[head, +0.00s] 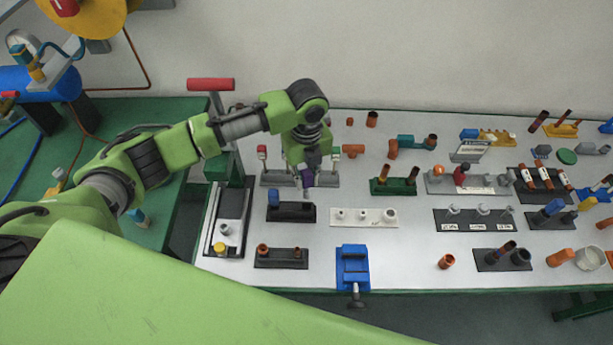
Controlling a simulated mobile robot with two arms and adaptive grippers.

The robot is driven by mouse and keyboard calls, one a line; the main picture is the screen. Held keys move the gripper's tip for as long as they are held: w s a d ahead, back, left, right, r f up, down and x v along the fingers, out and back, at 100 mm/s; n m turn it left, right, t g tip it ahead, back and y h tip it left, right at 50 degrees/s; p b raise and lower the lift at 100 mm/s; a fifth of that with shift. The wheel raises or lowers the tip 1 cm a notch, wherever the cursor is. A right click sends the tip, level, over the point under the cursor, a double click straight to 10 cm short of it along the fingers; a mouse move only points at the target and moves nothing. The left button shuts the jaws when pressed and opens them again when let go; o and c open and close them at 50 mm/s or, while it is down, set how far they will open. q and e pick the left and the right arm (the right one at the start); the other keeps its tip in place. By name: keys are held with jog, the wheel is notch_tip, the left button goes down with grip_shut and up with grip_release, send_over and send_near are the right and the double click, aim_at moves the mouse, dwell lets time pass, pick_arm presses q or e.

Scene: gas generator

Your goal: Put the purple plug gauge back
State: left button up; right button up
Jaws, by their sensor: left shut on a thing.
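My left gripper (306,166) points down over the back left of the white table. It is shut on the purple plug gauge (307,179), which is small here and partly hidden by the fingers. The gauge hangs in front of a grey rack (327,180) and behind a black block with a blue part (291,212). I cannot tell whether the gauge touches the rack. A white stand with several pegs (363,217) lies to the front right of it. My right gripper is out of view.
A red-handled press (211,84) stands left of the gripper. A blue vice (353,267) sits at the table's front edge. Several racks and fittings fill the right side. A black base with two orange-brown parts (281,258) is at front left. Bare table lies around the white stand.

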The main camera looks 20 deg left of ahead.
aim_at(306, 191)
pick_arm(q)
jog(key=shift+r, duration=0.1)
jog(key=shift+f+b, duration=0.95)
jog(key=shift+f, duration=1.45)
jog(key=shift+r+p, duration=0.1)
jog(key=shift+p, duration=0.55)
jog(key=shift+f+b, duration=0.3)
jog(key=shift+f, duration=0.2)
jog(key=shift+f+b, duration=1.3)
jog(key=shift+f, duration=0.95)
jog(key=o, duration=1)
